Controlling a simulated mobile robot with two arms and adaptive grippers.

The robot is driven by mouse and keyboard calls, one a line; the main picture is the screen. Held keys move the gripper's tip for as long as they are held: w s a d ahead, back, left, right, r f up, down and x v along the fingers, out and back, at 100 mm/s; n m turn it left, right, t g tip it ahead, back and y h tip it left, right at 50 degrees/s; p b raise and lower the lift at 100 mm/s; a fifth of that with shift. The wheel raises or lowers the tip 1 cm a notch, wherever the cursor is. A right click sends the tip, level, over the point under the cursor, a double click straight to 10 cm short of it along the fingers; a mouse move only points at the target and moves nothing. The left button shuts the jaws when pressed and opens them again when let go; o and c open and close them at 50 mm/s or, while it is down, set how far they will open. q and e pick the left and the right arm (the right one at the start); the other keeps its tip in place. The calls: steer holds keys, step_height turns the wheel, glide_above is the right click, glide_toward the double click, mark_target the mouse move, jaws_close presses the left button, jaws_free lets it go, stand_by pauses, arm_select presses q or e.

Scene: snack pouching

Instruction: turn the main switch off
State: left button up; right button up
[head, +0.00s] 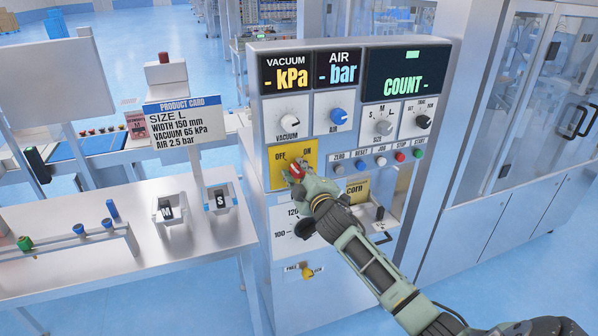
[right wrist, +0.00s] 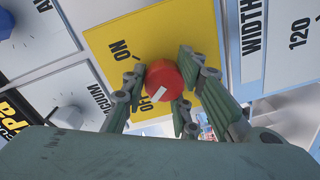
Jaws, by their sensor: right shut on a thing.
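The main switch is a red knob (head: 297,172) on a yellow plate (head: 280,166) marked OFF and ON, on the front of the machine panel. My right gripper (head: 298,176) reaches it from the lower right and covers part of the plate. In the right wrist view, the fingers of my right gripper (right wrist: 170,86) are closed around the red knob (right wrist: 165,75). The knob's white mark points toward the OFF label, which a finger partly hides. The vacuum (head: 288,75) and air (head: 338,69) displays show dashes. My left gripper is out of view.
Dials for vacuum (head: 289,123) and air (head: 339,116) sit just above the switch. A row of small buttons (head: 399,157) lies to its right. A steel table (head: 110,200) with a product card (head: 187,124) stands at the left. A glass-doored cabinet (head: 535,90) stands at the right.

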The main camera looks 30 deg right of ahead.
steer(key=shift+d+r+n, duration=0.2)
steer(key=shift+r+n, duration=0.35)
steer(key=shift+n, duration=0.05)
steer(key=o, duration=1)
steer(key=shift+f, duration=0.1)
steer(key=shift+a+f, duration=0.1)
steer(key=shift+f, duration=0.1)
steer(key=shift+s+a+f, duration=0.1)
steer(key=shift+s, duration=0.35)
steer(key=v, duration=1.1)
